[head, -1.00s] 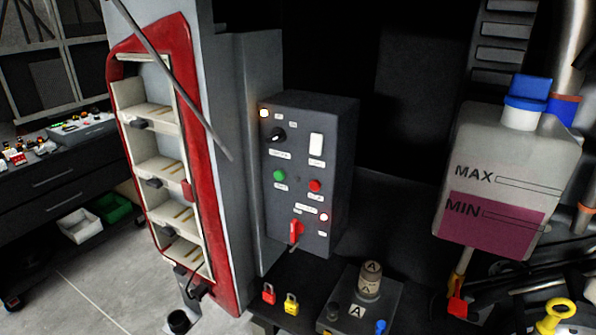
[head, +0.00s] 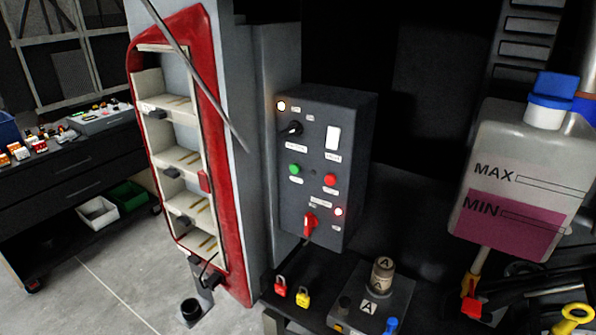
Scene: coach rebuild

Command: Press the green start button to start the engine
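The green start button (head: 294,169) is a small round button on the front of a dark grey control box (head: 318,230). A red button (head: 330,180) sits to its right at about the same height. Above are a black rotary knob (head: 294,128) and a white rocker switch (head: 333,138). Below is a red rotary handle (head: 310,222). One lamp (head: 281,106) glows warm at the top left, and a reddish lamp (head: 338,211) glows at the lower right. Neither of my grippers shows, and nothing covers the green button.
A red-framed shelf cabinet (head: 216,150) stands left of the box, with a thin grey rod (head: 195,75) slanting across it. Red (head: 280,289) and yellow (head: 302,297) padlocks lie below. A tank marked MAX and MIN (head: 512,150) is at right. Floor at lower left is mostly clear.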

